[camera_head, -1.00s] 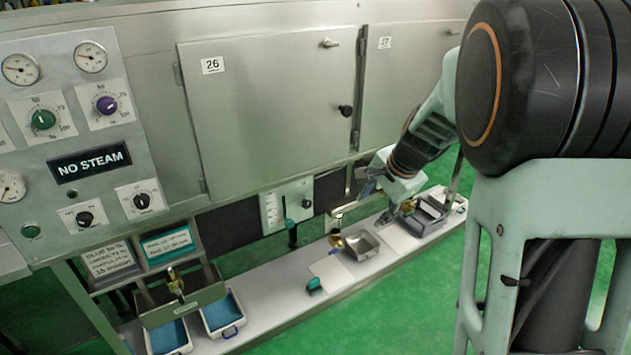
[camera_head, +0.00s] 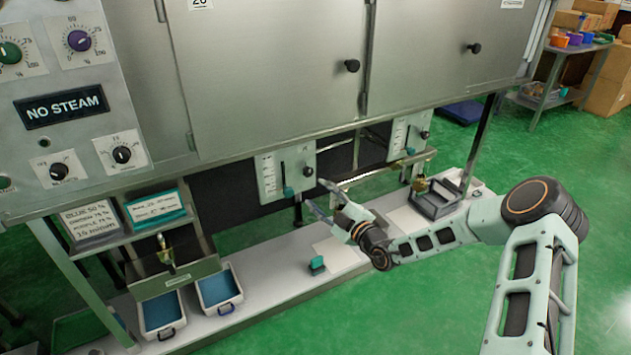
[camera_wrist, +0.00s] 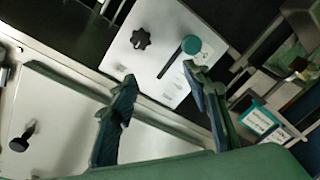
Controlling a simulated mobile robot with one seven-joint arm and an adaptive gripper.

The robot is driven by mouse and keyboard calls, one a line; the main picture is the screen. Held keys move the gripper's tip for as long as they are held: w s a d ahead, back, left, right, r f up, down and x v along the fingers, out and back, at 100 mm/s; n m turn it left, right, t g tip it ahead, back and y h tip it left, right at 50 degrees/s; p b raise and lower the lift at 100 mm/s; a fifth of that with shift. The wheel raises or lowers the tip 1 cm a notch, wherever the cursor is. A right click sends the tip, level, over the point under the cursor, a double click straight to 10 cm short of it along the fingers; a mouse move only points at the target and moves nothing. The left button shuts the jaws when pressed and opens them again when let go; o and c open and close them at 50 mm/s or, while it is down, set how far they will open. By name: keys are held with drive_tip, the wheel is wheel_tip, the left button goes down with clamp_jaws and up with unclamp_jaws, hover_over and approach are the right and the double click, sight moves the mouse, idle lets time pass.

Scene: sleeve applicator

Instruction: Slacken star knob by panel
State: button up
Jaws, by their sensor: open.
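A black star knob (camera_head: 308,171) sits on a pale panel (camera_head: 268,178) below the oven doors, beside a slot with a teal-tipped lever (camera_head: 288,191). In the wrist view the star knob (camera_wrist: 141,38) and the round teal lever tip (camera_wrist: 191,44) show on the same panel (camera_wrist: 165,15). My gripper (camera_head: 318,196) is in front of this panel, its fingers spread and empty. In the wrist view my gripper (camera_wrist: 160,74) is open, its fingertips below the knob and lever in the picture and apart from the knob.
A second similar panel (camera_head: 398,136) with its own black knob (camera_head: 424,134) is to the right. A shelf (camera_head: 270,262) below carries blue-lined trays (camera_head: 218,288), a teal block (camera_head: 317,265) and a grey bin (camera_head: 436,200). A door knob (camera_head: 352,66) juts out above.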

sight(309, 173)
drive_tip(key=w+a+m+b, duration=0.1)
drive_tip(key=w, duration=0.2)
drive_tip(key=w+a+m+t+h, duration=0.1)
drive_tip(key=w, duration=0.3)
drive_tip(key=w+a+m+b, duration=0.1)
drive_tip(key=w, duration=0.2)
drive_tip(key=shift+w+a+f+m+b, duration=0.2)
drive_tip(key=shift+w+a+m+b, duration=0.1)
drive_tip(key=shift+w+a, duration=0.1)
drive_tip(key=shift+c, duration=0.2)
drive_tip(key=c, duration=1.1)
